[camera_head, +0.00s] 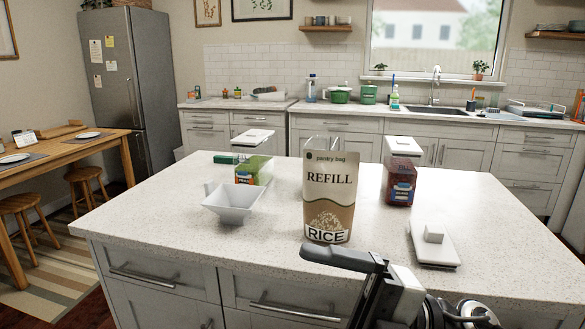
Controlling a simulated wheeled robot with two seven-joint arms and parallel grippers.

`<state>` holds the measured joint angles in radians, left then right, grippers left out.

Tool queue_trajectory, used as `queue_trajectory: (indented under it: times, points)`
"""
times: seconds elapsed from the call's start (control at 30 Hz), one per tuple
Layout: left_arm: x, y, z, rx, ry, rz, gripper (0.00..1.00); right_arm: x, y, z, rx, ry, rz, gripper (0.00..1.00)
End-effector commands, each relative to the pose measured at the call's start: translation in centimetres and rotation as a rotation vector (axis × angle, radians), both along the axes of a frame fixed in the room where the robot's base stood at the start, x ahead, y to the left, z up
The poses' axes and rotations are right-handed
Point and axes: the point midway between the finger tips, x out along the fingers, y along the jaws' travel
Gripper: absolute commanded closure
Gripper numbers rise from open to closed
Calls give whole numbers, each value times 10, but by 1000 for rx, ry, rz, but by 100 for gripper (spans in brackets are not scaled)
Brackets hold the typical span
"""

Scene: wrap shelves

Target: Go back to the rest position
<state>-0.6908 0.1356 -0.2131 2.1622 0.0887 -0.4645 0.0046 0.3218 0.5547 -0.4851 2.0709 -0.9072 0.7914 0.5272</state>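My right gripper (345,259) shows at the lower right, over the front edge of the island counter (140,207). A dark finger points left, just below the rice bag; whether the gripper is open or shut is not clear. It appears to hold nothing. My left gripper is not in view. The tan and white rice refill bag (331,195) stands upright on the counter. A white funnel-like bowl (232,204) stands to its left. A white lid with a knob (434,246) lies to the right.
An open clear container (322,142) is mostly hidden behind the bag. A green box (226,157) lies at the back left. The counter's front left is clear.

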Motion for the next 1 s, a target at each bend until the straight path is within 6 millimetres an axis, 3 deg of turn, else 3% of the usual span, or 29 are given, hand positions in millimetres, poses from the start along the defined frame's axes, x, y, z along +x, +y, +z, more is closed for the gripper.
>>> queue_trajectory:
  times: [0.07,0.13,0.17,0.27,0.4,0.5,0.6,0.77,1.0]
  points:
    - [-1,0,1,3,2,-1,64,19,-12,-4,222,219,-156,4]
    - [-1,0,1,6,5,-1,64,39,-33,-23,371,424,-324,4]
    - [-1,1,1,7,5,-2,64,47,-43,-37,421,521,-401,4]
    - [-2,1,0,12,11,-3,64,59,-76,-103,522,853,-656,4]
    - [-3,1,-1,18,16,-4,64,35,-106,-200,529,1253,-919,4]
    - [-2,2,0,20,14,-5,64,3,-114,-253,490,1480,-1037,4]
    - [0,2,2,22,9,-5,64,-27,-117,-287,447,1643,-1105,4]
    - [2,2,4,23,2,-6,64,-54,-118,-311,405,1771,-1148,4]
    - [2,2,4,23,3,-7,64,-56,-117,-314,400,1785,-1152,4]
